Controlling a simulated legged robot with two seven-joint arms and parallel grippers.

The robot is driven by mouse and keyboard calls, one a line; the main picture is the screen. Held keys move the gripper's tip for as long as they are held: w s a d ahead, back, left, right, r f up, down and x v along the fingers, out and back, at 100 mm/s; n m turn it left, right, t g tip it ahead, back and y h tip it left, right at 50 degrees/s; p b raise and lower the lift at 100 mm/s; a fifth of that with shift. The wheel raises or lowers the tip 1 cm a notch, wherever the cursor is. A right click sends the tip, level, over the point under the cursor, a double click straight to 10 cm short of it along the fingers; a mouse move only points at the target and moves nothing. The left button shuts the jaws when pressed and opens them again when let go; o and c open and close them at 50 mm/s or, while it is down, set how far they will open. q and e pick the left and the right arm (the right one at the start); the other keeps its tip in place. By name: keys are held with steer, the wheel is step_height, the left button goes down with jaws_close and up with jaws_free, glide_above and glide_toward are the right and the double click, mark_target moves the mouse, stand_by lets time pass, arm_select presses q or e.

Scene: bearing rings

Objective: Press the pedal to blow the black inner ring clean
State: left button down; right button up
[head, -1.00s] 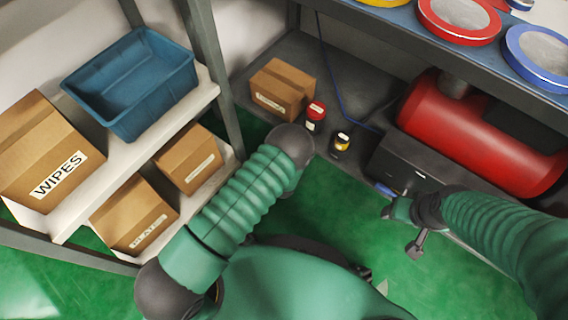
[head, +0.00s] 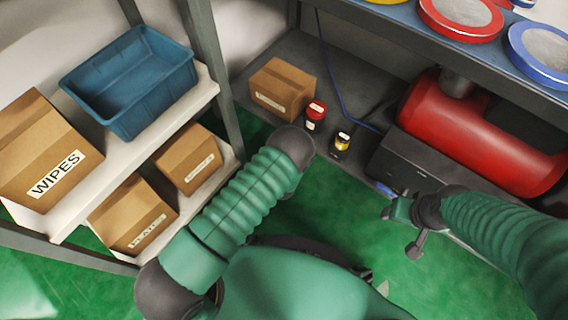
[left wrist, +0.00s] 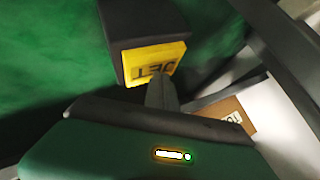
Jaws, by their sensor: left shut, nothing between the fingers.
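In the left wrist view a dark box-shaped pedal (left wrist: 155,52) has a yellow face marked JET, seen upside down, over the green floor. My left gripper (left wrist: 162,92) is shut and empty, with its fingertips at the edge of the yellow face. I cannot tell whether they touch it. In the head view my left arm reaches forward, and its gripper and the pedal are hidden. My right gripper (head: 400,232) looks open and empty above the floor. I cannot make out the black inner ring in either view.
The bench holds a red-rimmed dish (head: 461,18) and a blue-rimmed dish (head: 515,52). Below it are a red tank (head: 470,130), a dark box (head: 407,160), a carton (head: 283,88) and two small jars. A shelf at left carries a blue bin (head: 130,80) and several cartons.

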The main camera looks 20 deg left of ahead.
arm_select(q)
steer(key=shift+f+b, duration=0.35)
steer(key=shift+f, duration=0.15)
stand_by(0.6)
steer(key=shift+r+p, duration=1.05)
steer(key=shift+r, duration=0.05)
steer(key=shift+r, duration=0.1)
step_height(320, 180, up, 5)
steer(key=p, duration=0.4)
steer(key=shift+p, duration=0.3)
